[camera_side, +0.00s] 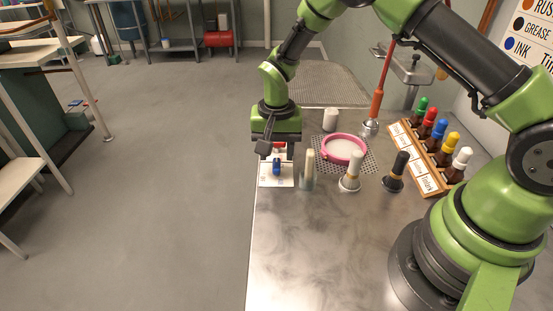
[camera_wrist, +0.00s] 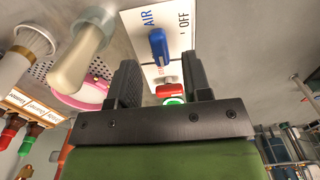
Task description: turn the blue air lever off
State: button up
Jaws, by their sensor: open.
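The blue air lever (camera_wrist: 158,46) is on a white panel (camera_wrist: 183,40) with the words AIR and OFF. In the wrist view its handle points up the picture, left of the OFF mark. In the side view the lever (camera_side: 276,166) stands on the panel (camera_side: 267,181) at the bench's left edge. My gripper (camera_wrist: 161,60) is open and empty. Its fingers are spread to either side of the lever's near end, with most of the handle beyond the fingertips. I cannot tell whether they touch it. In the side view my gripper (camera_side: 270,148) is just behind the lever.
A cream-handled brush (camera_side: 309,168) stands right of the panel. Two more brushes (camera_side: 350,170), a pink-rimmed dish (camera_side: 343,148) and a bottle rack (camera_side: 412,150) are further right. The front bench top (camera_side: 310,240) is clear.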

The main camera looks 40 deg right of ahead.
aim_at(277, 168)
jog(key=shift+f, duration=1.5)
grip_shut()
